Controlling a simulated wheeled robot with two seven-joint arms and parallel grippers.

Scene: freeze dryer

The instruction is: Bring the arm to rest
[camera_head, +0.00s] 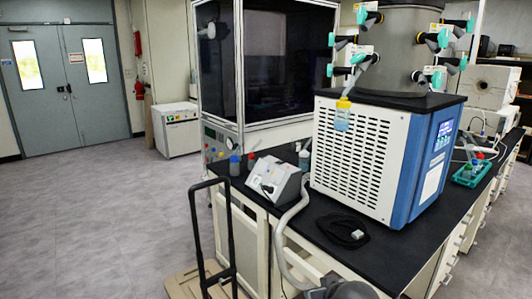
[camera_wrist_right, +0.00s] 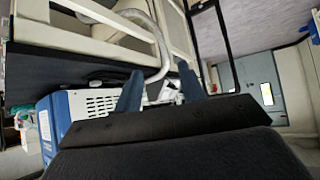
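My right gripper (camera_wrist_right: 159,72) shows in the right wrist view, its two blue-grey fingers spread apart with nothing between them. Past the fingers are a pale curved tube and the bench, seen turned over. The white and blue freeze dryer (camera_head: 372,150) stands on the black bench top in the head view, and part of it shows at the left of the wrist view (camera_wrist_right: 62,125). A flask with a yellow cap and blue liquid (camera_head: 342,121) hangs at a port on its left side. My left gripper is in neither view.
The black bench (camera_head: 385,245) holds a grey instrument (camera_head: 273,183), a black coiled item (camera_head: 343,231) and a green tray (camera_head: 471,175). The pale curved tube (camera_head: 281,243) runs down the bench's front. A black-handled trolley (camera_head: 195,222) stands close by. The floor at left is clear.

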